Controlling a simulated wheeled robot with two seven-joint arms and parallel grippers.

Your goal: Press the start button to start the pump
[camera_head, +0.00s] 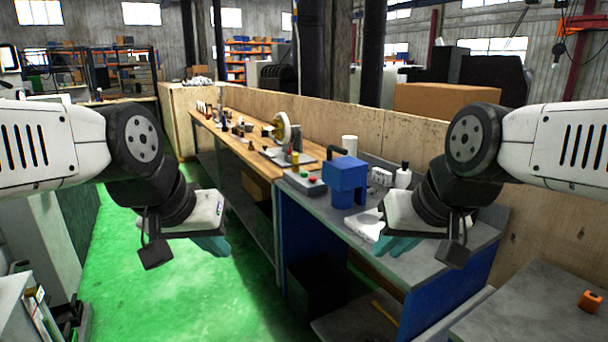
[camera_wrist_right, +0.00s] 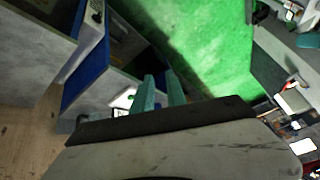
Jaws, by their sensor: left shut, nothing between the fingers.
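A small grey control box (camera_head: 308,182) with a green and a red button on top sits on the grey bench top, left of a blue machine (camera_head: 346,180). The button labels are too small to read. My left gripper (camera_head: 214,246) is shut and empty, over the green floor, left of and apart from the box. My right gripper (camera_head: 396,246) is over the bench's front side, right of and apart from the box. Its two teal fingers (camera_wrist_right: 164,92) show a narrow gap in the right wrist view, with nothing visible between them.
A white bottle (camera_head: 403,177) and a white cylinder (camera_head: 349,145) stand near the blue machine. A long wooden bench (camera_head: 232,140) with tools runs to the back left. A grey table (camera_head: 535,318) with an orange item (camera_head: 590,301) is at the lower right. The green floor (camera_head: 190,285) is clear.

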